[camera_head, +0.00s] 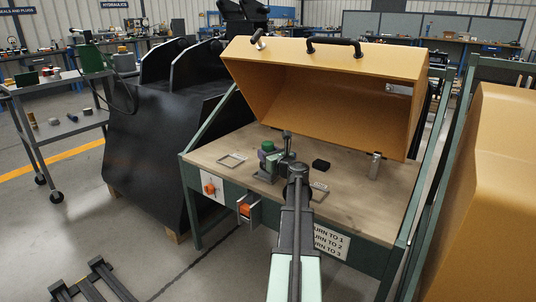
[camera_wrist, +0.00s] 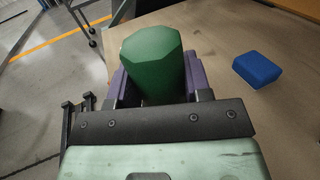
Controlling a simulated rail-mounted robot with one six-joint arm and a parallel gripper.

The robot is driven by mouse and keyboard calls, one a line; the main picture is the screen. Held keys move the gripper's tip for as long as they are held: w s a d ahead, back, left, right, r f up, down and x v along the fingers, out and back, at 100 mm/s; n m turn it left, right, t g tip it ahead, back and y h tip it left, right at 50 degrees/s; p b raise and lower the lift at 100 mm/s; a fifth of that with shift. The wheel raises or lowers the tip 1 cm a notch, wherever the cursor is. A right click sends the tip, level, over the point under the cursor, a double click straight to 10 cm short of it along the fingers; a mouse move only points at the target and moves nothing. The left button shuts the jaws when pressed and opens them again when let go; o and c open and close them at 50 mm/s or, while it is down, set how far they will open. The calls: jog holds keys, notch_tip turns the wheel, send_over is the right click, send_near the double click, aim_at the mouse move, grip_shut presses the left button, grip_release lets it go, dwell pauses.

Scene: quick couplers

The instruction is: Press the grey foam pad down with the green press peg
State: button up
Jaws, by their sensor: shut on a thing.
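The green press peg (camera_wrist: 153,62) fills the space between the two purple fingers of my gripper (camera_wrist: 152,88) in the wrist view, its faceted end facing the camera. My gripper is shut on it. In the head view the peg's green top (camera_head: 267,146) shows above the workbench, with my gripper (camera_head: 272,160) around it. A grey-green block shape (camera_head: 265,177) shows just below the gripper; I cannot tell what it is or whether the peg touches anything. I cannot make out the grey foam pad in either view; the gripper and peg may hide it.
The wooden bench top (camera_head: 355,198) lies under a raised yellow hood (camera_head: 325,85). A small block (camera_wrist: 257,69), blue in the wrist view, lies to the right. A flat square frame (camera_head: 232,160) lies left of the gripper. A metal cylinder (camera_head: 375,165) stands at the right.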

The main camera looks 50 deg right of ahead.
jog(key=shift+f+b, duration=0.6)
jog(key=shift+f, duration=0.05)
dwell(0.6)
notch_tip(320, 180, up, 2)
jog(key=shift+r+p, duration=0.2)
jog(key=shift+p, duration=1)
jog(key=shift+f, duration=0.15)
